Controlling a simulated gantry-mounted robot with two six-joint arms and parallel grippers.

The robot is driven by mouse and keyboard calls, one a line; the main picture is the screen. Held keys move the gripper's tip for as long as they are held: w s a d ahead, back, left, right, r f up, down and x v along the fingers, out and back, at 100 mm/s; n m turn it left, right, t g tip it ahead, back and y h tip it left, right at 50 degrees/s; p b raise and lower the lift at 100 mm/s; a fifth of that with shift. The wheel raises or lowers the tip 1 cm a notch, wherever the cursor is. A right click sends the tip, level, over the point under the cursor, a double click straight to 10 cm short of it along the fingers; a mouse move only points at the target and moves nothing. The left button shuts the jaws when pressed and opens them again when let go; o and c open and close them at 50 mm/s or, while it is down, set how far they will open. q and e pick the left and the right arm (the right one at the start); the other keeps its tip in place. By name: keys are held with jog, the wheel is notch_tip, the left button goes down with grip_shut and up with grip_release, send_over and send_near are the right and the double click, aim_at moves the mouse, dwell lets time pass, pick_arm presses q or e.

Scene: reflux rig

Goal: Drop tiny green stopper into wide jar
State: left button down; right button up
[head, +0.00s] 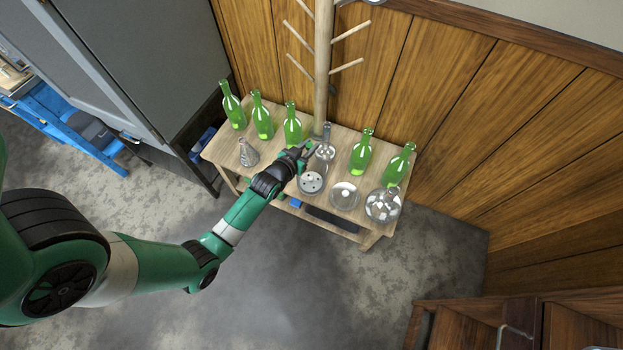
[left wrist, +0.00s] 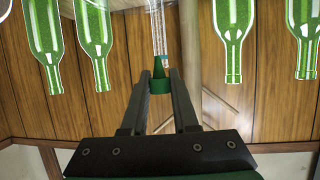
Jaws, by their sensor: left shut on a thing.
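My left gripper (head: 304,149) is over the wooden table, beside a clear glass vessel with a narrow neck (head: 325,150). In the left wrist view, my left gripper (left wrist: 160,90) is shut on the tiny green stopper (left wrist: 160,84). A clear glass neck (left wrist: 158,32) shows just beyond the stopper; I cannot tell whether they touch. The stopper cannot be made out in the head view. Low, wide clear glass vessels stand at the table's front: one with a dotted plate (head: 311,183) and one beside it (head: 345,196). I cannot tell which is the wide jar. My right gripper is not in view.
Several green bottles (head: 361,155) line the table's back. A conical flask (head: 248,153) stands left of my gripper, and a round glass flask (head: 382,205) at the right end. A wooden post with pegs (head: 322,65) rises behind the table (head: 222,148).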

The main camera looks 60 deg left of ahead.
pick_arm(q)
notch_tip(320, 180, down, 3)
jog(key=shift+f+b, duration=0.1)
jog(key=shift+b, duration=0.9)
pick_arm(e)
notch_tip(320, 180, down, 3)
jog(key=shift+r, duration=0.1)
pick_arm(q)
jog(key=c, duration=0.6)
grip_release()
jog(key=shift+d+r, duration=0.1)
jog(key=shift+r, duration=0.1)
jog(key=p+v, duration=0.5)
jog(key=v, duration=0.6)
jog(key=shift+s+p, duration=0.2)
jog(key=shift+p, duration=0.15)
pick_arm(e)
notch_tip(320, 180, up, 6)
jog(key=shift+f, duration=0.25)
pick_arm(q)
jog(key=shift+d, duration=0.1)
